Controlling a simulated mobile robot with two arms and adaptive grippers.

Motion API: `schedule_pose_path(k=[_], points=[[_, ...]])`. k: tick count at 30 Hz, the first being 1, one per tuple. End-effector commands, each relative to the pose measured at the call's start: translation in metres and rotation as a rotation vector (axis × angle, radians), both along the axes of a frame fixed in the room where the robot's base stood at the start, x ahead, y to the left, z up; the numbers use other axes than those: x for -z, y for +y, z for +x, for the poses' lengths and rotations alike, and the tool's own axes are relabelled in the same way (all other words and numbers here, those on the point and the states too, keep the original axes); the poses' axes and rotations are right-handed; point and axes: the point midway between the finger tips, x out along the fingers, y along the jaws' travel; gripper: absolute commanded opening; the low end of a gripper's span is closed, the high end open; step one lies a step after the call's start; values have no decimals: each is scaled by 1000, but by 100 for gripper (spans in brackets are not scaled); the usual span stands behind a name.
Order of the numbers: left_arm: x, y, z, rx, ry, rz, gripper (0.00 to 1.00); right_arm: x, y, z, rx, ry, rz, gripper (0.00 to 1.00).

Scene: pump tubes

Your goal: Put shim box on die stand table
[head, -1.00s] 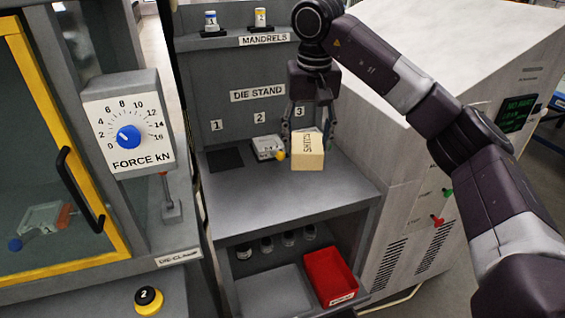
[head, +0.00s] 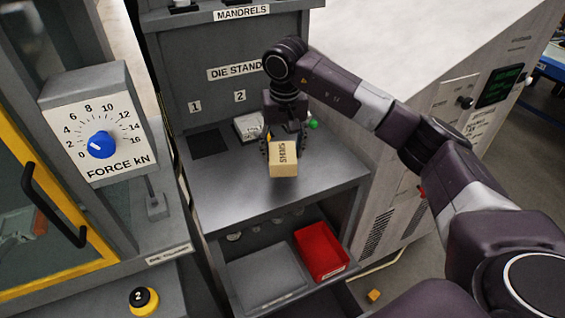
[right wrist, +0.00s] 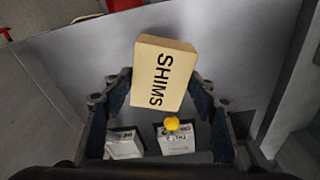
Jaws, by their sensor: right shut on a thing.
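The shim box (head: 283,160) is a tan block marked SHIMS. My right gripper (head: 280,141) is shut on it from behind, with one finger on each side; the box also fills the middle of the right wrist view (right wrist: 163,75). The box is over the right part of the die stand table (head: 225,200), a grey top with a numbered back panel. I cannot tell whether its underside touches the top. My left gripper is not in view.
A pale die (head: 247,127) sits behind the box to the left, and a green knob (head: 312,124) shows beside my gripper. A dark square pad (head: 210,142) is at slot 1. A red bin (head: 321,250) is on the shelf below. The table's front left is clear.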

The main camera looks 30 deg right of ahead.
Motion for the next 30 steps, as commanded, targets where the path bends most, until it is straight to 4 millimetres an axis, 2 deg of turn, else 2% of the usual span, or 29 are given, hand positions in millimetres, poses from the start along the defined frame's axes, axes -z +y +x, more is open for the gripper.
schedule_pose_path(k=[5, 13, 26, 27, 30], points=[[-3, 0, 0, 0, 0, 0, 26, 14, 0, 0, 0, -1, 1, 20], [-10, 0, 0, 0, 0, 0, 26, 50, 0, 0, 1, 0, 0, 20], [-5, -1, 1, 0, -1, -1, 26, 59, 0, 1, 0, -3, 0, 20], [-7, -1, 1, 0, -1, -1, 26, 58, 0, 0, 0, -1, 0, 57], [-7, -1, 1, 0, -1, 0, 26, 58, 0, 0, 0, -1, 0, 68]])
